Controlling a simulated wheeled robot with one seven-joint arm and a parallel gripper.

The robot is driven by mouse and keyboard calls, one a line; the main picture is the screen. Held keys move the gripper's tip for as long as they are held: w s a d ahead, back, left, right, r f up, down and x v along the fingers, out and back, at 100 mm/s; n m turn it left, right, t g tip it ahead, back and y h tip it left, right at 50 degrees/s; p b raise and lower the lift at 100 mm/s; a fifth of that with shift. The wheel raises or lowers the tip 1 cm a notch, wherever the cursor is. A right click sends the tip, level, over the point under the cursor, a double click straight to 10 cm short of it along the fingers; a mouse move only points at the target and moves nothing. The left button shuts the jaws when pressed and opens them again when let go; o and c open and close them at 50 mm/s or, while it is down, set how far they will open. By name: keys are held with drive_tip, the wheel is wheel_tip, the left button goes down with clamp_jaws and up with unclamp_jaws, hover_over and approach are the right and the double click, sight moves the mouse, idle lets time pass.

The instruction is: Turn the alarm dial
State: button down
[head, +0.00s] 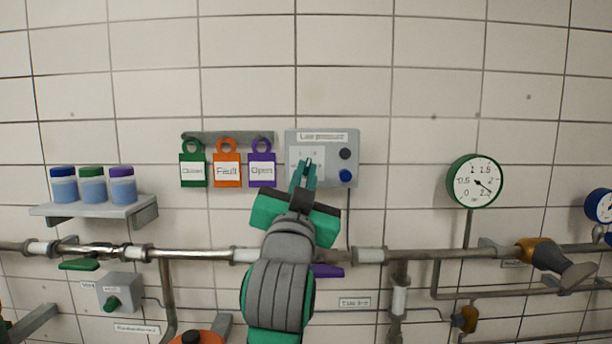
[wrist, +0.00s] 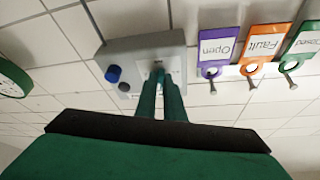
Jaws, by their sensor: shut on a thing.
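The alarm box (head: 321,142) is a grey panel on the tiled wall, with a "Low pressure" label along its top. A pale square dial plate (head: 318,158) is on its left half. My gripper (head: 307,166) reaches up to this plate, its teal fingers shut on the small dial there. The fingers hide most of the dial. In the wrist view the fingers (wrist: 160,80) meet the grey box (wrist: 120,48) at the dial, close together. A black button (head: 345,154) and a blue button (head: 345,175) sit right of the dial.
Green, orange (head: 227,165) and purple tags hang on a rack just left of the box. A shelf (head: 100,208) with three jars is further left. A green-rimmed gauge (head: 474,181) is at right. Pipes (head: 430,254) run below.

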drive_tip(key=shift+a+m+g+h, duration=0.1)
drive_tip(key=shift+m+g+h, duration=0.2)
drive_tip(key=shift+m+h, duration=0.85)
drive_tip(key=shift+m+y, duration=0.25)
drive_tip(key=shift+m, duration=0.4)
drive_tip(key=c, duration=1.9)
unclamp_jaws()
drive_tip(key=shift+o, duration=0.2)
drive_tip(key=v, duration=1.1)
